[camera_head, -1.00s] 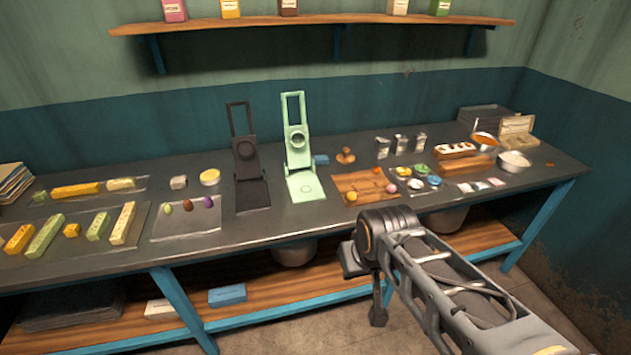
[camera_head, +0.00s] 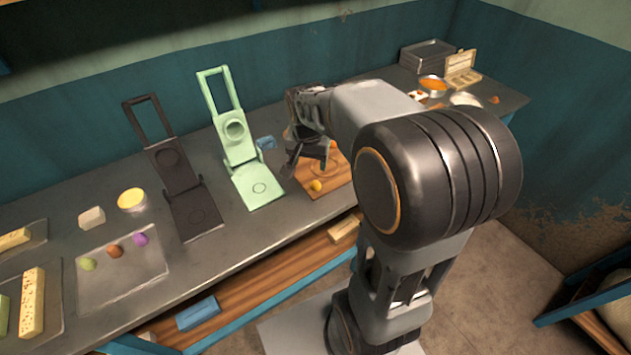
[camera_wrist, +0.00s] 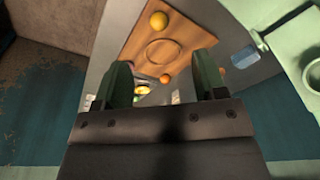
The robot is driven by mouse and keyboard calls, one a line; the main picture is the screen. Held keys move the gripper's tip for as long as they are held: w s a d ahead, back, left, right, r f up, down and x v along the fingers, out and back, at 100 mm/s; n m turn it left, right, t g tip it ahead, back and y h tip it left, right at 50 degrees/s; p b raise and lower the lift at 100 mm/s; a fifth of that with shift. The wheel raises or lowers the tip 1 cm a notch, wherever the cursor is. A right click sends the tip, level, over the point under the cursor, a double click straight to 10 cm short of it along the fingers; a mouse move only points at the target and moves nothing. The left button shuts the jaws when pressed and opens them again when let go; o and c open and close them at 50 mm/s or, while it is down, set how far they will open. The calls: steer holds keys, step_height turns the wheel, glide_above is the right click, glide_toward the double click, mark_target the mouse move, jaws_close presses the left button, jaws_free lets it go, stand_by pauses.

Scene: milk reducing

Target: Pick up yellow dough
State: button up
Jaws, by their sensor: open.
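The yellow dough (camera_head: 316,186) is a small ball near the front left corner of the wooden board (camera_head: 329,180) on the table. In the wrist view the yellow dough (camera_wrist: 158,20) sits on the board (camera_wrist: 183,37), beyond my fingers and near the top edge.
A mint green press (camera_head: 240,145) and a black press (camera_head: 175,170) stand left of the board. A clear sheet with green (camera_head: 88,264), brown (camera_head: 115,251) and purple (camera_head: 140,239) balls lies further left. Bowls (camera_head: 432,86) stand at the far right.

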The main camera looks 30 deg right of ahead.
step_height(320, 180, down, 3)
steer(key=w+d+m, duration=0.2)
steer(key=w, duration=0.1)
glide_above(315, 182)
steer(key=shift+g, duration=0.4)
steer(key=f, duration=0.6)
steer(key=shift+s+a+f+p, duration=0.1)
steer(key=shift+s+a+p, duration=0.25)
steer(key=shift+p, duration=0.05)
steer(key=shift+w+d+f+p, duration=0.1)
steer(key=shift+d+f+p, duration=0.1)
steer(key=shift+f, duration=0.8)
steer(key=shift+w+d+f+p, duration=0.1)
steer(key=shift+f+p, duration=0.1)
steer(key=shift+f, duration=0.8)
steer(key=shift+d+f+p, duration=0.1)
steer(key=shift+f+p, duration=0.1)
steer(key=shift+f, duration=0.8)
steer(key=c, duration=1)
steer(key=shift+r, duration=0.1)
